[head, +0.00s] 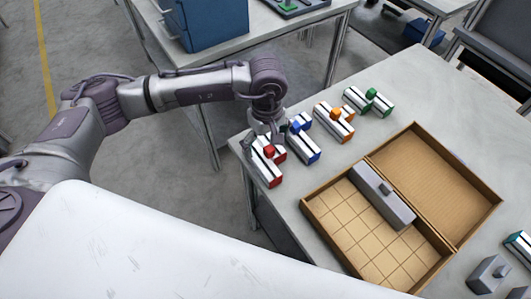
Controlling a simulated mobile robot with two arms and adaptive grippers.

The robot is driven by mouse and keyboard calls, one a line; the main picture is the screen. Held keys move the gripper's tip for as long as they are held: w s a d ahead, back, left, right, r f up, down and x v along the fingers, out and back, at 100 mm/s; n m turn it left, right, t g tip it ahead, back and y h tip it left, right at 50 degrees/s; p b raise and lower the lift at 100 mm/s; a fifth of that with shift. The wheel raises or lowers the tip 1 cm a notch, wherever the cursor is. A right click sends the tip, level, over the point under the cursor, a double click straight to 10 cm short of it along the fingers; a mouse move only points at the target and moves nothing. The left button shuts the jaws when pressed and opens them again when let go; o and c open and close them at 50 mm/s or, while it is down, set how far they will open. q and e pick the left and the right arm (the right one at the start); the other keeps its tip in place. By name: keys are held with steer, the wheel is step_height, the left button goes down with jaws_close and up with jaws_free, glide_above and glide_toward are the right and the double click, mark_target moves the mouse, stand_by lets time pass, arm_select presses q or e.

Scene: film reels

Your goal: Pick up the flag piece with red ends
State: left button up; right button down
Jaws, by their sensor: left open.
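The flag piece with red ends (268,170) lies on the light grey table at its left edge. It has a white body with dark stripes and a red knob on top. My left gripper (264,136) hangs from above at the far end of this piece, its fingers open and close to it. I cannot tell whether the fingers touch the piece, and the gripper hides part of its far end. My right gripper is out of view.
Similar pieces with blue (305,146), orange (333,123) and green (369,103) ends stand in a row to the right. An open cardboard box (318,220) with a grid floor and a grey block (383,194) lies nearer. More pieces (488,273) sit at lower right.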

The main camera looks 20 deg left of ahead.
mark_target(267, 152)
arm_select(q)
step_height(267, 152, down, 4)
steer(key=shift+s+d+r+p, duration=0.1)
steer(key=shift+s+p, duration=0.05)
steer(key=shift+p, duration=0.45)
steer(key=shift+f, duration=0.35)
steer(key=c, duration=1.1)
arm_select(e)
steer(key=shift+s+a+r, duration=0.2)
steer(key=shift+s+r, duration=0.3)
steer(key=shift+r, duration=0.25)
arm_select(q)
steer(key=shift+c, duration=0.2)
